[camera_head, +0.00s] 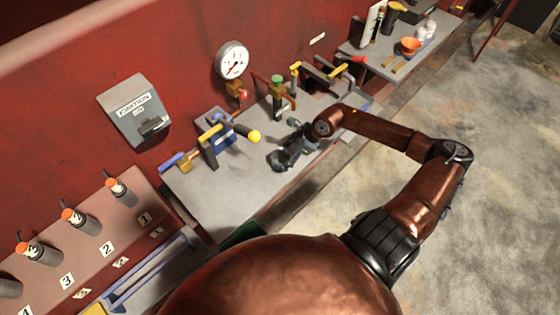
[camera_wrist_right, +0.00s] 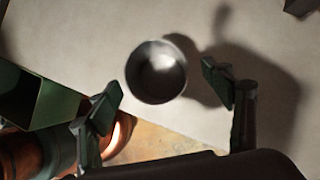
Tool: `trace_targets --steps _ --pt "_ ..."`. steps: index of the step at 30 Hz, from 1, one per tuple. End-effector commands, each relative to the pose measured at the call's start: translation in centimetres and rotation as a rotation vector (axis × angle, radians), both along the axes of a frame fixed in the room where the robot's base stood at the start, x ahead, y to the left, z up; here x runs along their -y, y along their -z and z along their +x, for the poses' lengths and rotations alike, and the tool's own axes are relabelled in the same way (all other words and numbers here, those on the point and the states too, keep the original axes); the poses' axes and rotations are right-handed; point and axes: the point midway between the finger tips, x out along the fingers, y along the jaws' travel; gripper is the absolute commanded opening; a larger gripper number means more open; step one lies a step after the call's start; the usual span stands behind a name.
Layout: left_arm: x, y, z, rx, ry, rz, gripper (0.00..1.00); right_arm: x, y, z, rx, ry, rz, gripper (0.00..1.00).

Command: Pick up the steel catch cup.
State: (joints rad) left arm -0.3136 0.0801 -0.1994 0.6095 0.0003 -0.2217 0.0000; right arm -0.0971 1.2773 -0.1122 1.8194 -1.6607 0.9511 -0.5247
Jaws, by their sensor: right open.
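The steel catch cup (camera_wrist_right: 157,72) is a round grey metal cup, seen from above in the right wrist view. It stands on the grey bench top, and I look into its open mouth. My right gripper (camera_wrist_right: 163,93) is open, with one finger on each side of the cup in the picture and clear space on both sides. Whether the fingertips are level with the cup or above it I cannot tell. My left gripper is not in view.
A green box (camera_wrist_right: 52,103) is left of the cup in the wrist view, near the bench edge. In the head view, a yellow-knobbed lever (camera_head: 253,136) and a green-topped valve (camera_head: 277,84) stand behind the gripper. A pressure gauge (camera_head: 233,60) is on the red wall.

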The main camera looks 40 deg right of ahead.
Motion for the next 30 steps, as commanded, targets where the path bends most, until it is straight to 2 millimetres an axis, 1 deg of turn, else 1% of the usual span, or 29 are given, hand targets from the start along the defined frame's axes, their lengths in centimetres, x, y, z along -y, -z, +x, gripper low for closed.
trace_targets --steps 3,6,9,12,15,25,30 --pt "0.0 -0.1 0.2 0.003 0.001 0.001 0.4 -0.7 1.7 0.5 0.001 0.001 0.005 0.74" --pt "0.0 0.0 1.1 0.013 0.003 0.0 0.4 -1.1 2.7 1.1 0.003 0.0 0.003 0.74" --pt "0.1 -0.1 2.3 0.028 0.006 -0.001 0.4 -1.2 3.2 1.2 0.001 -0.001 0.002 0.74" --pt "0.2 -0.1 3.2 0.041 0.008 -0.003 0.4 -1.3 3.2 1.3 0.002 -0.002 0.001 0.74" --pt "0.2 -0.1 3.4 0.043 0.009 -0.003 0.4 -1.3 3.2 1.4 0.002 -0.004 0.001 0.74" --pt "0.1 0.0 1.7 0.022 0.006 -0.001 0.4 -1.3 3.2 1.4 0.002 -0.004 0.001 0.52" --pt "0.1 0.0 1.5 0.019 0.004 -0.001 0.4 -1.3 3.2 1.3 0.002 -0.004 0.001 0.4"
